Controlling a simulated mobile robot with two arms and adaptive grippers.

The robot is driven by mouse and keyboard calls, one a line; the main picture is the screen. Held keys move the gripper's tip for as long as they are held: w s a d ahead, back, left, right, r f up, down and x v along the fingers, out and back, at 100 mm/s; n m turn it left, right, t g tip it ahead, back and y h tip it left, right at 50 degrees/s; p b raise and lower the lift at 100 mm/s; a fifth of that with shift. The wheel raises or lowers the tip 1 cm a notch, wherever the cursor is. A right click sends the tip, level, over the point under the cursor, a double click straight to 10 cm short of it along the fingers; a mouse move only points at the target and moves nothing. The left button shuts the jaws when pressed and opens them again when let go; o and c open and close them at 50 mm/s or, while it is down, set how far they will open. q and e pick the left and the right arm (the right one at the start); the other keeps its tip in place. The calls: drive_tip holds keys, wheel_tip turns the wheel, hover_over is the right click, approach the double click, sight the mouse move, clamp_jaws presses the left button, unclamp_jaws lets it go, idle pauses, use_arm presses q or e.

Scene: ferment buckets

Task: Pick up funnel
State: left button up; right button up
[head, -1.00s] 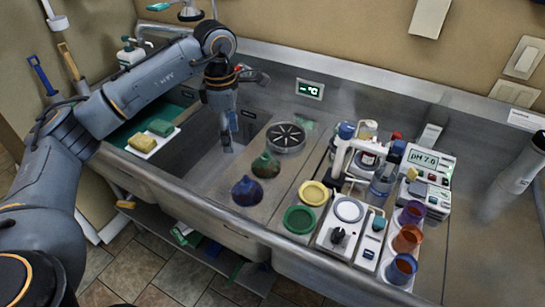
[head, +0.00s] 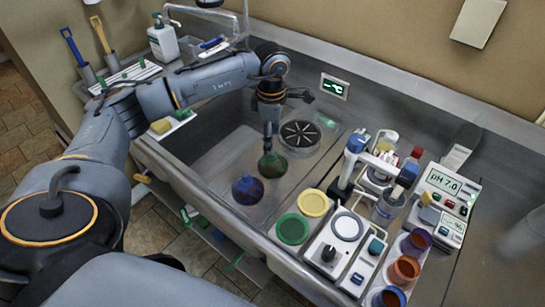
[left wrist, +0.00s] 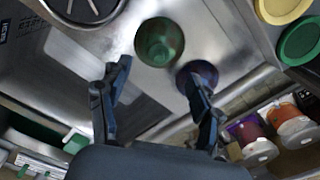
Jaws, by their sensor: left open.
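Two funnel-shaped pieces stand mouth-down, one green (head: 271,166) and one dark blue (head: 247,189), on the steel beside the sink basin. My left gripper (head: 268,140) points down just above the green funnel and partly covers its top. In the left wrist view the open, empty fingers (left wrist: 157,68) spread below the green funnel (left wrist: 160,43), with the blue funnel (left wrist: 197,76) behind the right finger. I cannot tell whether a finger touches either one. My right gripper is not in view.
Yellow (head: 314,203) and green (head: 292,229) lids, a stirrer (head: 329,250), bottles and coloured cups (head: 404,270) crowd the right. A pH meter (head: 447,189) stands at far right. A sponge tray (head: 178,124) is at the left.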

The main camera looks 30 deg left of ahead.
sight(273, 158)
use_arm(q)
drive_tip(key=shift+w+f, duration=0.1)
drive_tip(key=shift+f, duration=0.2)
wheel_tip(273, 158, down, 3)
drive_tip(key=shift+d+r+p, duration=0.1)
drive_tip(key=shift+r+p, duration=0.05)
drive_tip(key=shift+p, duration=1.1)
wheel_tip(273, 158, down, 2)
drive_tip(key=shift+f, duration=0.3)
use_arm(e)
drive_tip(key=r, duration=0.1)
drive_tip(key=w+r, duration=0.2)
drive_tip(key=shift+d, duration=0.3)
use_arm(q)
drive_tip(key=c, duration=1)
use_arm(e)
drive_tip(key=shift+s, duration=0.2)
use_arm(q)
drive_tip(key=shift+c, duration=0.2)
